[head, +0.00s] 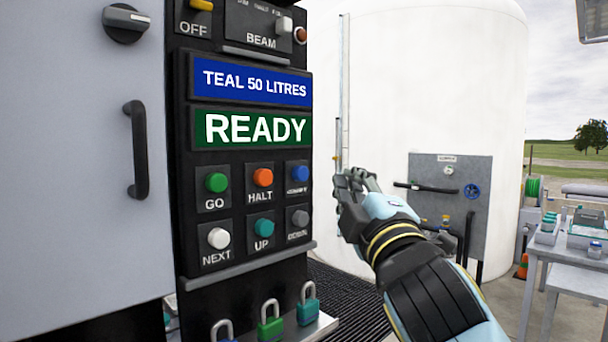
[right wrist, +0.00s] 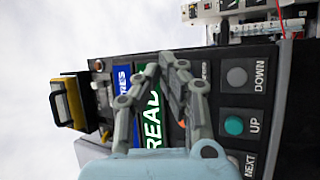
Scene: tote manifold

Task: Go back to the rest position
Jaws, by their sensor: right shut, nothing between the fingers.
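My right gripper (head: 354,184) is shut and empty in the head view, just right of the control panel (head: 243,266), apart from its buttons. In the right wrist view the shut fingers (right wrist: 168,68) show in front of the panel. The panel has a blue display (head: 252,80) reading TEAL 50 LITRES and a green display (head: 251,128) reading READY. Below them are the GO (head: 216,182), HALT (head: 262,177), NEXT (head: 219,238) and UP (head: 263,227) buttons. My left gripper is in neither view.
A grey cabinet door with a black handle (head: 138,150) stands at left. Several padlocks, one green (head: 270,322), stand on a ledge below the panel. A large white tank (head: 440,80) stands behind my right arm. A table (head: 580,240) with containers is at far right.

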